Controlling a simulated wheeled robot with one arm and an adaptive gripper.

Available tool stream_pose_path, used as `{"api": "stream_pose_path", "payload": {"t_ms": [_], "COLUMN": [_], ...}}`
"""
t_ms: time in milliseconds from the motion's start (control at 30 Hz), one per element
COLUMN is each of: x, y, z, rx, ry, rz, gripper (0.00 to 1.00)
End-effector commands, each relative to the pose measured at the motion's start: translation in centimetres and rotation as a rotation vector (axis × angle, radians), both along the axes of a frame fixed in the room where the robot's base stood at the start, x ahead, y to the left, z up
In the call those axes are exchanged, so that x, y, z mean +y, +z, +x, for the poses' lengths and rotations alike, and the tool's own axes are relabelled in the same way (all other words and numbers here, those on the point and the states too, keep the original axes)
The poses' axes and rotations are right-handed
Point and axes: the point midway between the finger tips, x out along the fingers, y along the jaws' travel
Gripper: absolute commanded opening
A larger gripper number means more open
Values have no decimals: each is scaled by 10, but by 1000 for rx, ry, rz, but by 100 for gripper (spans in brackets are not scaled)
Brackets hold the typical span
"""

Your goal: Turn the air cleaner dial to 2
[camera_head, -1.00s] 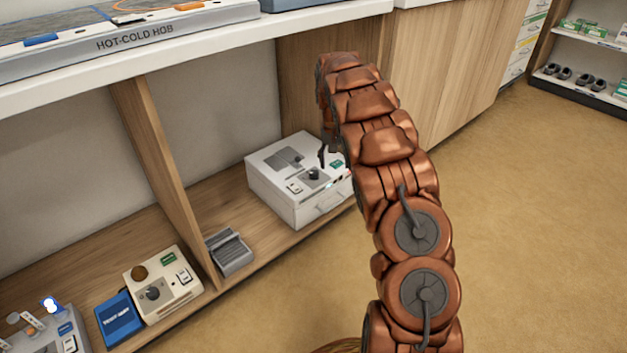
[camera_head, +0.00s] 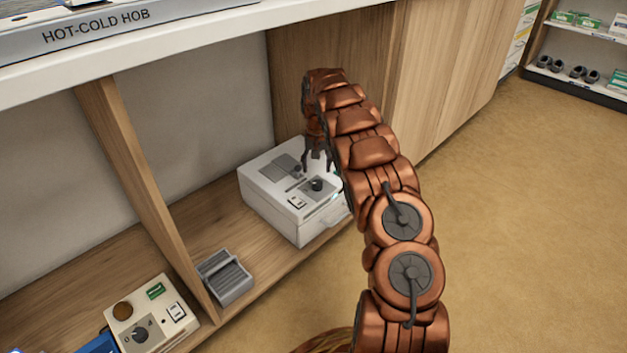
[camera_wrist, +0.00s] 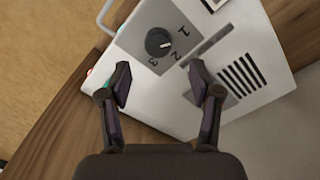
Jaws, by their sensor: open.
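The air cleaner is a white box (camera_head: 262,196) on the lower shelf, with a vent grille and a black dial (camera_head: 317,184) on its top. In the wrist view the dial (camera_wrist: 158,42) sits on a grey plate marked 1, 2 and 3. A small pale mark shows on the dial, but I cannot tell which number it points to. My gripper (camera_head: 318,160) is above the box, close to the dial. In the wrist view my gripper (camera_wrist: 161,82) is open and empty, its fingers apart, with the dial beyond the fingertips and not between them.
A wooden divider (camera_head: 145,190) and a grey slotted block (camera_head: 225,277) stand left of the box. A cream device with its own dial (camera_head: 150,315) is further left. The counter (camera_head: 200,45) overhangs the shelf. A handle (camera_head: 335,216) juts from the box's front. Open floor lies right.

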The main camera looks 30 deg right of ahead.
Motion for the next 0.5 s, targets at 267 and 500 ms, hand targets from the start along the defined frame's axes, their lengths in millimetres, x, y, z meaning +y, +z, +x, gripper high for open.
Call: {"api": "stream_pose_path", "payload": {"t_ms": [267,500], "x": [-2,0], "y": [-40,-67], "z": [-2,-1], "rx": [3,2], "ry": [-2,-1], "rz": [2,1], "gripper": [63,63]}}
